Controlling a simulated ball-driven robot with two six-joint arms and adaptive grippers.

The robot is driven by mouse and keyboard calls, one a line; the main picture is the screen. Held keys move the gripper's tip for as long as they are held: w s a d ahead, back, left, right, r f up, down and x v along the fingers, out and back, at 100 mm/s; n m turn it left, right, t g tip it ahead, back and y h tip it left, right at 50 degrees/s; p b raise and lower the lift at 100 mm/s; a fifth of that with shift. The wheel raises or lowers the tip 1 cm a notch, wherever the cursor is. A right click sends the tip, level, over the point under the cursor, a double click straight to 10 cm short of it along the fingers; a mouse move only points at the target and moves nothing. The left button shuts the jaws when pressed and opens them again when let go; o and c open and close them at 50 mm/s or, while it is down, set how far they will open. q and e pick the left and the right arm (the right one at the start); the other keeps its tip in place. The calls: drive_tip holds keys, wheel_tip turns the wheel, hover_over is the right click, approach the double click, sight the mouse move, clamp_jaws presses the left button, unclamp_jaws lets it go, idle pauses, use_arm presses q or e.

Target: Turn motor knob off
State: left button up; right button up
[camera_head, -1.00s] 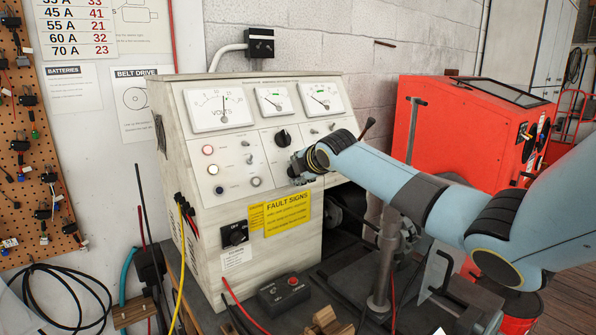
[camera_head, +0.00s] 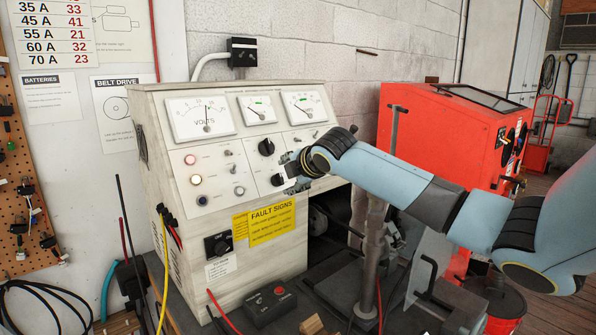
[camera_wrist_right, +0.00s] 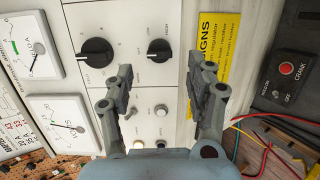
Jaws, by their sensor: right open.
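The white test bench (camera_head: 165,130) has a sloped front panel with two black knobs, an upper knob (camera_head: 266,147) and a lower knob (camera_head: 277,180). A third black knob (camera_head: 217,245) sits low on the front, left of the yellow sign. I cannot read which is the motor knob. My right gripper (camera_head: 292,168) is just right of the lower knob. In the right wrist view, the right gripper (camera_wrist_right: 160,65) is open and empty. The smaller knob (camera_wrist_right: 159,50) shows between its fingers, apparently apart from them; the larger knob (camera_wrist_right: 96,52) lies left. My left gripper is not in view.
Gauges (camera_head: 205,117), toggles and buttons (camera_head: 196,180) share the panel. A yellow fault sign (camera_head: 265,222) is below. A black switch box (camera_head: 269,305) and cables lie on the bench top. A red machine (camera_head: 440,140) stands behind my right arm.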

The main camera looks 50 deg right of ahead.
drive_tip(key=v, duration=0.6)
drive_tip(key=shift+s, duration=0.25)
drive_tip(key=shift+a, duration=0.1)
